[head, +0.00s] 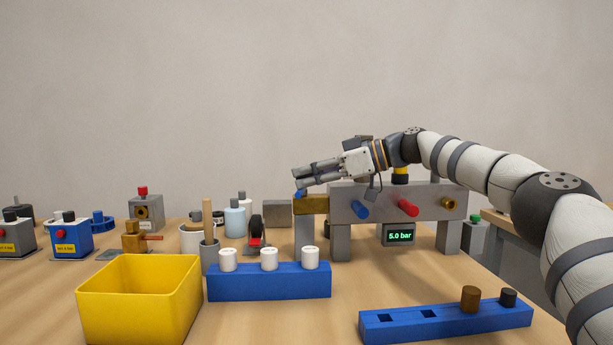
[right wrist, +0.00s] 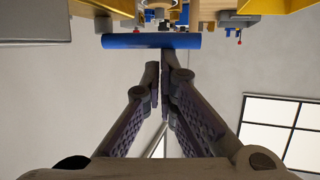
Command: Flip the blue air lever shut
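A grey manifold block (head: 385,187) stands on legs on the table. A brass valve body (head: 313,204) sits at its left end. A blue lever end (head: 299,194) shows there, just below my right gripper's fingertips. In the right wrist view the blue lever (right wrist: 150,41) is a bar lying crosswise just past the fingertips; I cannot tell whether they touch it. My right gripper (head: 296,179) reaches in from the right above the block, pointing left. Its fingers (right wrist: 160,66) come together with nothing seen between them. My left gripper is out of view.
The block's front has a blue stub (head: 360,209), a red stub (head: 408,207) and a 5.0 bar display (head: 399,236) below. In front stand a blue rack (head: 268,283) with white caps, another blue rack (head: 446,318) and a yellow bin (head: 140,310). Air above the left table is clear.

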